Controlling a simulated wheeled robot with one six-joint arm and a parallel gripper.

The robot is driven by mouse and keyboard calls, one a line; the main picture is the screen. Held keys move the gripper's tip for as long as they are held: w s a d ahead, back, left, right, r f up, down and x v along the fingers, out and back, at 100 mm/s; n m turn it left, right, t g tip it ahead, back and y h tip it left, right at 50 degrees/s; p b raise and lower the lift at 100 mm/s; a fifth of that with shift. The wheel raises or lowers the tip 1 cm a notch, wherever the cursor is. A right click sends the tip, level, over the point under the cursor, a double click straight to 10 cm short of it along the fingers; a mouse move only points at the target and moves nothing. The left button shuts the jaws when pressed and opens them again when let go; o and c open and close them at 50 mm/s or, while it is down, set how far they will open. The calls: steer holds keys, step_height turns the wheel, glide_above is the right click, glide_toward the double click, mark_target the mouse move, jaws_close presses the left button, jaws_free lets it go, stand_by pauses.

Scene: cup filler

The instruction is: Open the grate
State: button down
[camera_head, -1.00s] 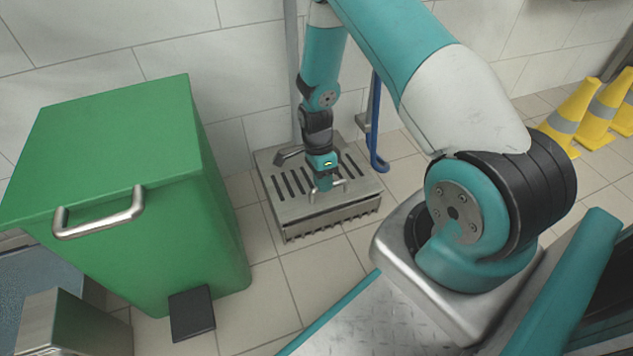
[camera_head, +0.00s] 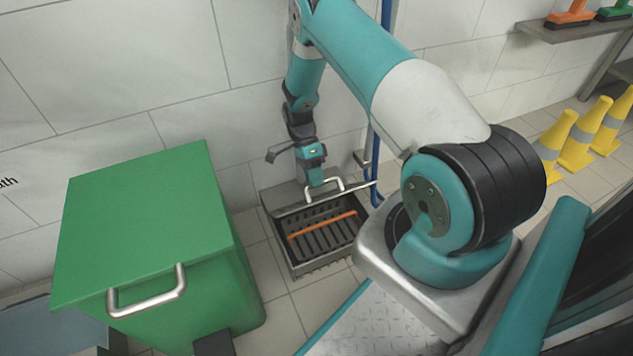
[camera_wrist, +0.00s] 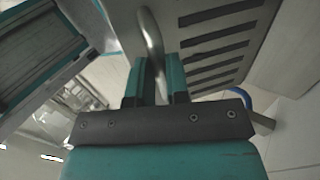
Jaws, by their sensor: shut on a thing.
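The grate (camera_head: 350,194) is a slotted metal lid, swung up from the front of a metal floor box (camera_head: 338,262) and tilted back toward the wall. My gripper (camera_head: 323,188) is shut on the grate's metal handle (camera_head: 338,183). In the wrist view the handle (camera_wrist: 150,40) passes between my gripper's fingers (camera_wrist: 161,88), and the slotted grate (camera_wrist: 215,45) fills the upper right. Inside the open box are dark bars with an orange strip (camera_head: 323,224) across them. The grate's hinge is hidden.
A green bin (camera_head: 140,235) with a metal handle stands at the left. A blue pipe (camera_head: 377,150) runs down the wall right of the box. Several yellow cones (camera_head: 575,140) stand at the far right. Some tiled floor in front of the box is free.

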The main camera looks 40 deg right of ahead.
steer(key=shift+w+d+f, duration=0.15)
steer(key=shift+w+d, duration=0.05)
steer(key=shift+w, duration=0.25)
steer(key=shift+w+d+f, duration=0.15)
steer(key=shift+w, duration=0.3)
steer(key=c, duration=1.3)
jaws_free()
steer(key=shift+f, duration=0.1)
steer(key=shift+o, duration=1)
steer(key=shift+d, duration=0.1)
steer(key=shift+r, duration=0.2)
